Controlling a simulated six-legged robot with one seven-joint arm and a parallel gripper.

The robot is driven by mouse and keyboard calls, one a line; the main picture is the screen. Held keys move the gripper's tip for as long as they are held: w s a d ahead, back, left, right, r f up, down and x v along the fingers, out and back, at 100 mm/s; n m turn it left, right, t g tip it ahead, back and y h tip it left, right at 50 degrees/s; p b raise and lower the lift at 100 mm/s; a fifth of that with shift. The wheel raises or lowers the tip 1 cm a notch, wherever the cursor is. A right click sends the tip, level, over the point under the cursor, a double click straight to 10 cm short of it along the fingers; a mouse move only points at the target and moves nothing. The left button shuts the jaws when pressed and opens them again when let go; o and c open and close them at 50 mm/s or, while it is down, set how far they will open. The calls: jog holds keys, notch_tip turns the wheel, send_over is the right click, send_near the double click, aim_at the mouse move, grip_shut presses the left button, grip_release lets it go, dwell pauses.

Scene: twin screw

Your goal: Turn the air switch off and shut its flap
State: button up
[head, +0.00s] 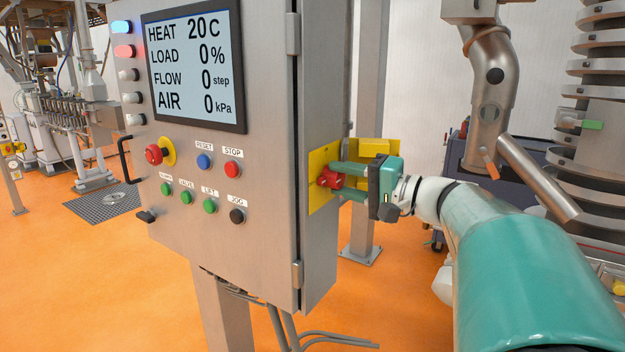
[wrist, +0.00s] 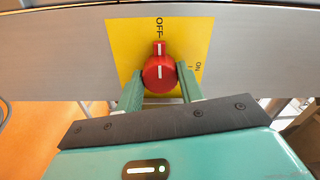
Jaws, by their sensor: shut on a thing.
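The air switch is a red knob (head: 327,178) on a yellow plate (head: 318,203) on the right side of the grey cabinet. In the wrist view the knob (wrist: 158,72) has its white-marked handle pointing up at the word OFF on the plate (wrist: 126,40). ON is printed at the right. My gripper (head: 340,180) is at the plate, its green fingers on either side of the knob and shut on it; it also shows in the wrist view (wrist: 160,86). A yellow boxlike piece (head: 374,147) stands behind the gripper; I cannot tell if it is the flap.
The cabinet's display (head: 195,65) reads AIR 0 kPa. The cabinet front carries several buttons and a red knob (head: 153,154). A grey post (head: 368,90) stands behind my gripper, and a metal pipe (head: 495,85) hangs above my arm. Orange floor lies open at left.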

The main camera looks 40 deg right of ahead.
jog(key=o, duration=1)
jog(key=shift+s, duration=0.1)
jog(key=v, duration=1.3)
jog(key=shift+s+d, duration=0.1)
jog(key=shift+s, duration=0.25)
